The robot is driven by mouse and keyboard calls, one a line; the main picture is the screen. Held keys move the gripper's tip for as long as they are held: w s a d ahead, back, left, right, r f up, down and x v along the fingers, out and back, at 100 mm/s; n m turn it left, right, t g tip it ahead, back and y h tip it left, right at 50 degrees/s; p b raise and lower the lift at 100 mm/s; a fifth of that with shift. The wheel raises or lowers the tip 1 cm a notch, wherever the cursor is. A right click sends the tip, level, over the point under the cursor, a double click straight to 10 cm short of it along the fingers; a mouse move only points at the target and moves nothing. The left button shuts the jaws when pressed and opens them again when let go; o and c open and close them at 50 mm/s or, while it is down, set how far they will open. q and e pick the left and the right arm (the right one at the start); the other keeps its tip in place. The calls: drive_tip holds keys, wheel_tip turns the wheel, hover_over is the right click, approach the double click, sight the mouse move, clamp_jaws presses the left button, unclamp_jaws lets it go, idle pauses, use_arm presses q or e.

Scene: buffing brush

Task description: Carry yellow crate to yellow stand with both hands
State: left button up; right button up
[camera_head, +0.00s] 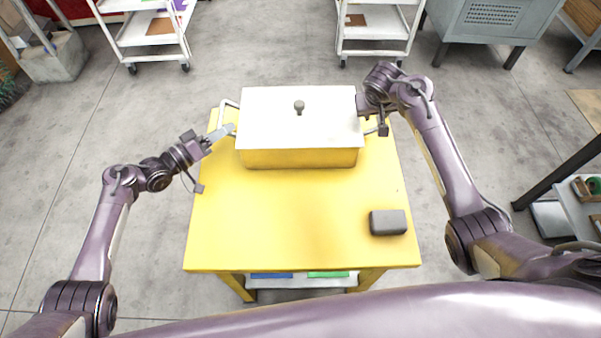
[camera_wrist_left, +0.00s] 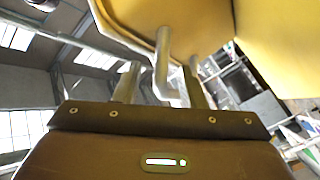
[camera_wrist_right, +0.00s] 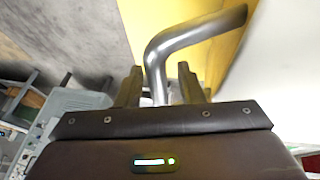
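The yellow crate (camera_head: 300,158) has a pale lid with a dark knob and sits at the far end of the yellow stand (camera_head: 290,225). It has a metal handle on each side. My left gripper (camera_head: 228,131) is at the left handle (camera_wrist_left: 162,60), which lies between its spread fingers in the left wrist view, with gaps visible. My right gripper (camera_head: 364,105) is at the right side. In the right wrist view the right handle (camera_wrist_right: 156,70) passes between its spread fingers, with gaps beside it. The right handle is mostly hidden by my arm in the head view.
A dark grey block (camera_head: 388,222) lies on the stand's near right part. The stand's near surface is otherwise clear. White carts (camera_head: 150,32) and (camera_head: 375,30) and a grey cabinet (camera_head: 492,20) stand behind. A shelf (camera_head: 575,205) is at right.

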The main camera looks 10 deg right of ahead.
drive_tip(key=shift+r, duration=0.1)
use_arm(q)
drive_tip(key=v, duration=1.2)
use_arm(e)
drive_tip(key=v, duration=1.2)
use_arm(q)
drive_tip(key=shift+d, duration=0.1)
